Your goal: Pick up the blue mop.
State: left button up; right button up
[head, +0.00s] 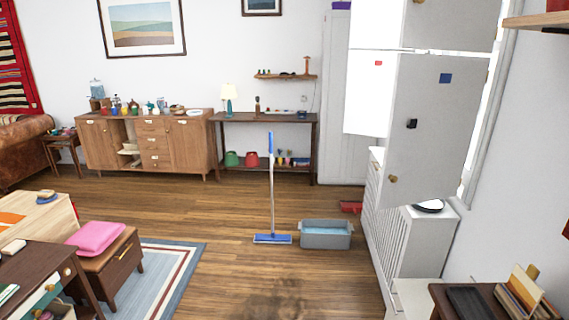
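The blue mop (272,200) stands upright on the wooden floor near the middle of the head view. It has a blue grip at the top, a pale grey pole and a flat blue head (272,239) resting on the floor. A grey tub (326,235) with light blue contents stands just to the right of the mop head. Neither of my grippers is in view.
Wooden floor (225,205) is open around the mop, with a dark stain in front. A rug (170,262) and a bench with a pink cushion (95,237) lie left. A white cabinet (430,125) stands right; a console table (262,117) is behind.

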aim_at(271, 238)
jog(key=i, duration=3.3)
jog(key=i+l+u, duration=0.2)
jog(key=i, duration=0.4)
jog(key=i+u, duration=0.2)
jog(key=i, duration=0.4)
